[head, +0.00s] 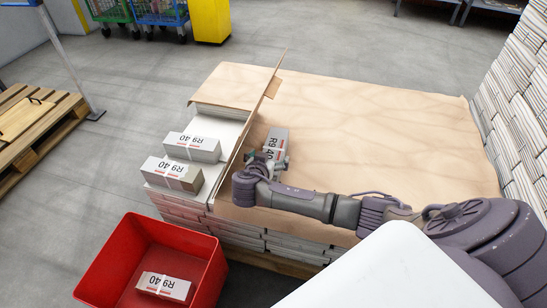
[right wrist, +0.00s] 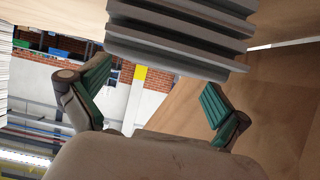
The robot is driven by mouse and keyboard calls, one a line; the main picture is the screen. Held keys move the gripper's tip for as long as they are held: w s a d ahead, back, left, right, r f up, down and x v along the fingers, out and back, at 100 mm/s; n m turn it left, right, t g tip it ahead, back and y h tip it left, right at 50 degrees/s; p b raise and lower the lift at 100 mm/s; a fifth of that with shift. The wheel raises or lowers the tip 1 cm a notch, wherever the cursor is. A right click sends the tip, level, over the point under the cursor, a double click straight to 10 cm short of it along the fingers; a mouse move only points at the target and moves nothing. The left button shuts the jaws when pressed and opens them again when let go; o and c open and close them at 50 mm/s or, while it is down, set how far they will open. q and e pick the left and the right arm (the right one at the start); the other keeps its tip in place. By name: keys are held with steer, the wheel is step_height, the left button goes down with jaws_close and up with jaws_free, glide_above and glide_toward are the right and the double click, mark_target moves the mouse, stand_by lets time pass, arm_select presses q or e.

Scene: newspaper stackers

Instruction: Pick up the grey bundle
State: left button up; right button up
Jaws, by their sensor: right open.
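A grey bundle (head: 277,143) with an "R9 40" label is on the brown sheet, right of the upright board. My right gripper (head: 267,157) is at its near end. In the right wrist view the layered grey bundle (right wrist: 180,38) is ahead of my open right gripper (right wrist: 155,78), its near part roughly between the green finger pads. I cannot tell whether the fingers touch it. My left gripper is out of view.
A thin brown board (head: 252,118) stands left of my gripper. Two more labelled bundles, one pale (head: 192,147) and one with a brown end (head: 172,174), lie beyond it. A red bin (head: 205,268) holds another bundle (head: 164,287). Newspaper stacks (head: 515,85) rise at right. The brown sheet (head: 400,130) is mostly clear.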

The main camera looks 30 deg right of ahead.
mark_target(272, 151)
steer(key=x, duration=0.3)
steer(key=shift+w+d+b, duration=0.15)
steer(key=shift+d+b, duration=0.15)
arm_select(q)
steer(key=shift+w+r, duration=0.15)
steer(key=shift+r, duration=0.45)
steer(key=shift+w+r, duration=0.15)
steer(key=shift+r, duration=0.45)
arm_select(e)
steer(key=c, duration=1.9)
steer(key=shift+r, duration=0.1)
